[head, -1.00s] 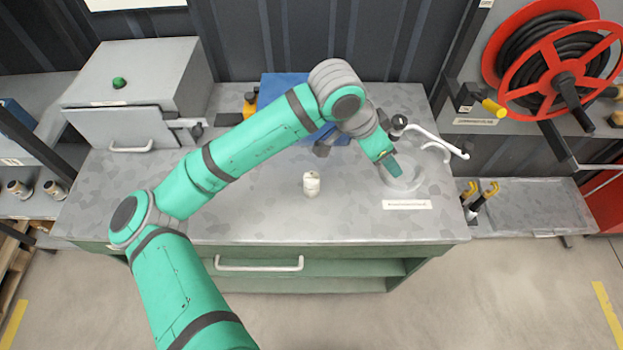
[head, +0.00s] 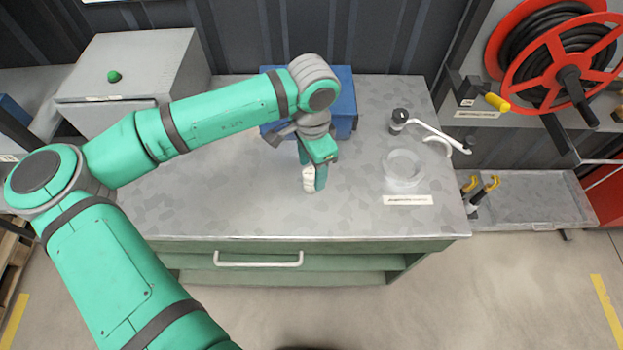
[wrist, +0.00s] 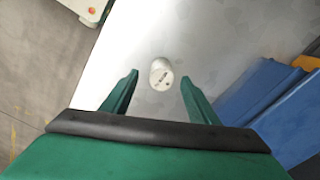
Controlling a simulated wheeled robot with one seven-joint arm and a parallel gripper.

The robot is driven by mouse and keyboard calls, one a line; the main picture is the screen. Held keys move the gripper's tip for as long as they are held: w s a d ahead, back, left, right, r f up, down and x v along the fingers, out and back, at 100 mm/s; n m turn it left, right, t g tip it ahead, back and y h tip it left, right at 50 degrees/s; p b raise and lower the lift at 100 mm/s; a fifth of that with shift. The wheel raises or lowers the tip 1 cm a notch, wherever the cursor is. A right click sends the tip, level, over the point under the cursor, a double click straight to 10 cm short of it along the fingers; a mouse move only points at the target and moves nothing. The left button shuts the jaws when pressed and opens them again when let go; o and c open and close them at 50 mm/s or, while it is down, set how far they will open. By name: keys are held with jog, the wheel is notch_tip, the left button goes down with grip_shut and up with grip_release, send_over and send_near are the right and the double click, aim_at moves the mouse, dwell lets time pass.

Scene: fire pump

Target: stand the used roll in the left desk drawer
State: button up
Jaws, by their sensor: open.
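A small white roll (head: 308,180) stands upright on the grey desk top (head: 240,205). Its round end with small dark print shows in the wrist view (wrist: 161,74). My gripper (head: 316,178) is over the desk, close to the roll, and partly hides it in the head view. In the wrist view its two green fingers (wrist: 158,80) are apart, with the roll between and just beyond their tips; I see no contact.
A blue bin (head: 345,105) stands behind my gripper. A clear round dish (head: 404,168), a label strip (head: 408,200) and a white-handled tool (head: 435,130) lie to the right. A grey box (head: 130,75) stands at the left back. The desk's front middle is clear.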

aim_at(311, 173)
jog(key=shift+w+a+f, duration=0.1)
jog(key=shift+a+f, duration=0.05)
jog(key=shift+f, duration=2.5)
jog(key=c, duration=1.3)
jog(key=shift+o, duration=0.2)
